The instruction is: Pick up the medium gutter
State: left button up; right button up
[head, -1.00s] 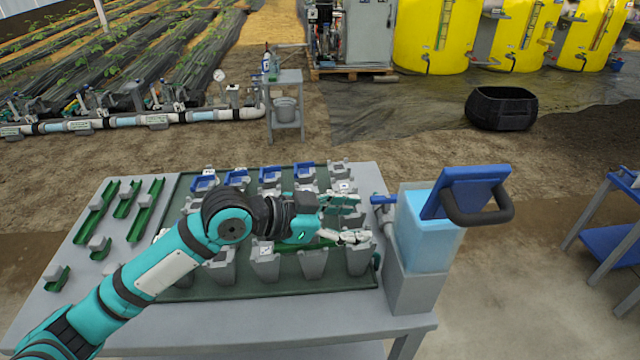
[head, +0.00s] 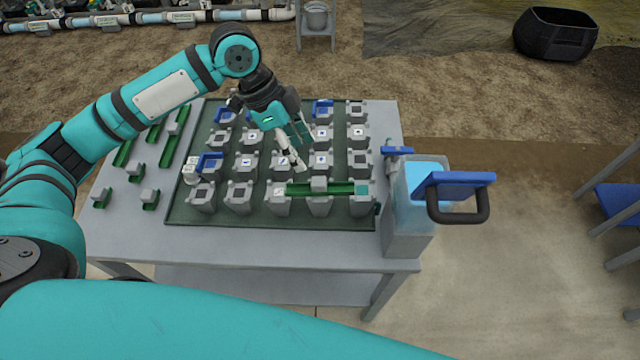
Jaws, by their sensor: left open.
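A green gutter (head: 335,188) lies across the tops of several grey posts in the front row of the rack, with a grey block at its middle. More green gutters of differing lengths lie on the left of the table: a long one (head: 170,148), one beside it (head: 154,132), another (head: 123,153) and short ones (head: 150,200). The arm partly hides some, so I cannot tell for sure which is the medium one. My left gripper (head: 303,153) is open and empty, above the posts just behind the front-row gutter. My right gripper is not in view.
The dark green tray (head: 215,219) holds rows of grey posts, some with blue caps (head: 211,161). A water tank (head: 405,205) with a blue-and-black handle (head: 457,200) stands at the table's right end. The grey tabletop's front strip (head: 270,245) is clear.

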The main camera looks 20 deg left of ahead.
aim_at(319, 181)
pick_arm(q)
jog(key=x, duration=0.5)
jog(key=p+x, duration=0.1)
jog(key=x, duration=0.2)
jog(key=shift+s+d+r, duration=0.1)
jog(key=shift+s+d, duration=0.2)
jog(key=shift+d, duration=0.05)
jog(key=shift+d+f, duration=0.1)
jog(key=shift+f, duration=0.25)
jog(key=shift+c, duration=0.3)
grip_shut()
